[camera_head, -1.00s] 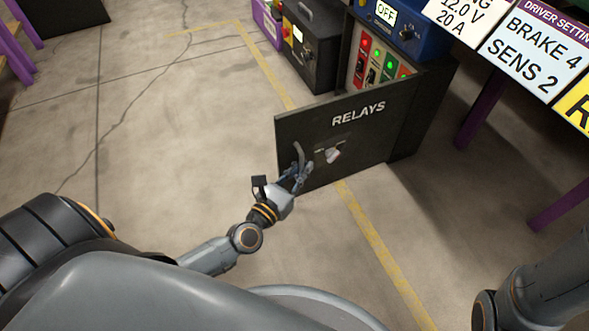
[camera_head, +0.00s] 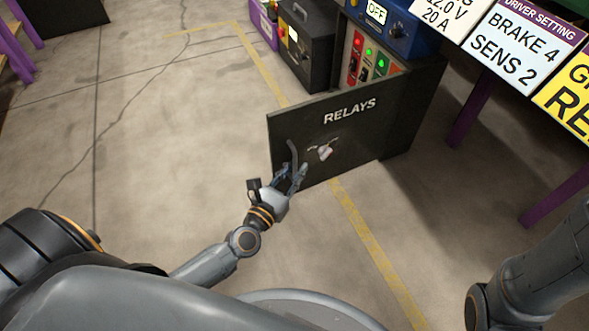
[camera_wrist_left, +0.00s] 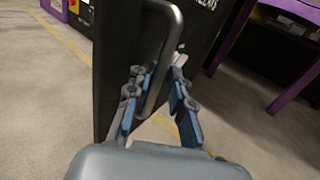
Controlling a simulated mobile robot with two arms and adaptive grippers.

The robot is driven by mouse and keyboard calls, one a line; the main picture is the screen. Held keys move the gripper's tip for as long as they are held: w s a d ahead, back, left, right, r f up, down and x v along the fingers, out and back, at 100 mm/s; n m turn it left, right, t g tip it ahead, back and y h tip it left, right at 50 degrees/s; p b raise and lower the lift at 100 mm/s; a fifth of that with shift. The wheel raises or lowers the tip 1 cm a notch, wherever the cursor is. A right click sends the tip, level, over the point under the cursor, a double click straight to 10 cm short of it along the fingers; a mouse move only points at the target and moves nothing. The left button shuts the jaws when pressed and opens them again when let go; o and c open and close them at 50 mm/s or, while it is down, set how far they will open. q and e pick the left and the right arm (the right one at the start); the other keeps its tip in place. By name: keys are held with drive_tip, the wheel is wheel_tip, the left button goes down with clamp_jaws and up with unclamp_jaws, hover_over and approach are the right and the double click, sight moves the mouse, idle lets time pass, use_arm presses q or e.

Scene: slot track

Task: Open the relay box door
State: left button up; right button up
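The relay box door (camera_head: 350,145) is a dark panel lettered RELAYS, standing swung out from the relay box (camera_head: 374,62), whose red and green lights and switches show behind it. A grey bar handle (camera_head: 292,157) is on the door's face near its free edge. It fills the upper middle of the left wrist view (camera_wrist_left: 163,60). My left gripper (camera_head: 290,174) is at the handle's lower end. In the left wrist view its fingers (camera_wrist_left: 157,98) are spread on either side of the handle, with a gap on the right. My right gripper is out of view.
A latch-like metal piece (camera_head: 325,150) sits on the door beside the handle. A black box (camera_head: 308,45) and a blue unit reading OFF (camera_head: 400,25) stand behind. Purple table legs (camera_head: 470,108) are at the right. The concrete floor (camera_head: 160,130) left of the door is clear.

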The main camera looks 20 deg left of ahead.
use_arm(q)
drive_tip(key=shift+d, duration=0.1)
drive_tip(key=shift+s, duration=0.35)
drive_tip(key=s, duration=0.7)
drive_tip(key=shift+a, duration=0.45)
drive_tip(key=shift+w, duration=0.1)
